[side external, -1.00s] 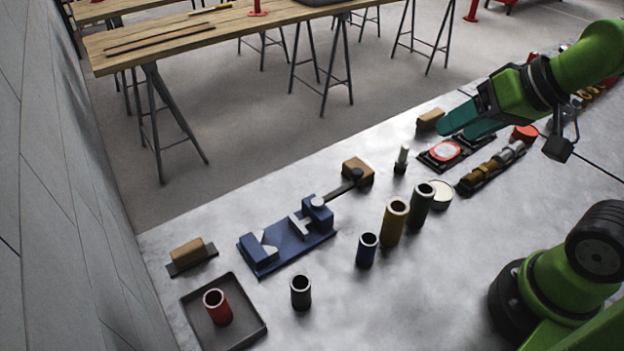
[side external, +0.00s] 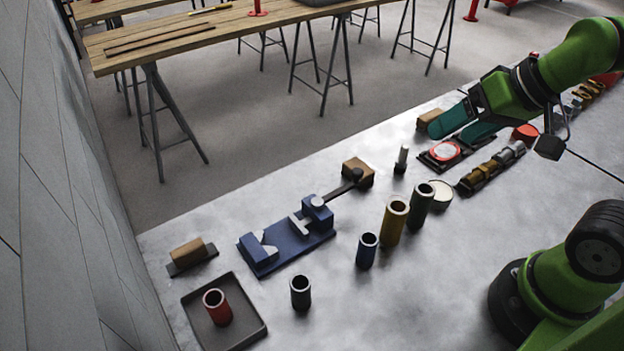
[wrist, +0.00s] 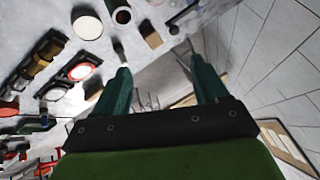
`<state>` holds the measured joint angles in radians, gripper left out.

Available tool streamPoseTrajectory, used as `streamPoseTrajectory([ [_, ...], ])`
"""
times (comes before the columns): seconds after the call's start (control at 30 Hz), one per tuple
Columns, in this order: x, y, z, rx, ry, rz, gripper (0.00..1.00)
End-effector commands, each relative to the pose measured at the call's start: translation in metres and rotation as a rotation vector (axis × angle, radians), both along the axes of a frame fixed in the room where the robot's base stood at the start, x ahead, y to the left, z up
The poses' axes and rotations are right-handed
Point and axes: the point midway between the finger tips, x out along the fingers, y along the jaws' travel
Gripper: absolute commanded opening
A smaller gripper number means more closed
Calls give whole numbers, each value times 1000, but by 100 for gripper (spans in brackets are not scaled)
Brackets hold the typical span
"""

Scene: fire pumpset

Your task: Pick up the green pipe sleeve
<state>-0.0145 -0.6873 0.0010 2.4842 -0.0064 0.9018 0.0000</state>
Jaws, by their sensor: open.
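The green pipe sleeve (side external: 419,205) is a dark green upright tube on the grey bench, close beside the taller yellow sleeve (side external: 393,222). In the wrist view, a dark upright tube that looks like the green sleeve (wrist: 122,14) shows at the top edge, partly cut off. My gripper (side external: 457,128) has teal fingers and is up and to the right of the green sleeve, above the far part of the bench. In the wrist view my gripper (wrist: 157,75) has its fingers spread wide with nothing between them.
A blue sleeve (side external: 366,250), a black sleeve (side external: 300,292) and a red sleeve (side external: 217,307) in a dark tray (side external: 250,318) stand to the left. A blue vise (side external: 288,245) lies behind them. A pale round lid (side external: 440,194) is just right of the green sleeve.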

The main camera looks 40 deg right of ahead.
Motion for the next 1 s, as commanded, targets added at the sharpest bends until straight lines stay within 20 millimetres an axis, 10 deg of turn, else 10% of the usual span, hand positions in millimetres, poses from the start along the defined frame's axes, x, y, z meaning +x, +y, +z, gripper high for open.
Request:
streamPoseTrajectory([
  [0.63,37,-4,-27,-311,531,452,73],
  [1.0,36,-4,-104,-308,533,451,73],
])
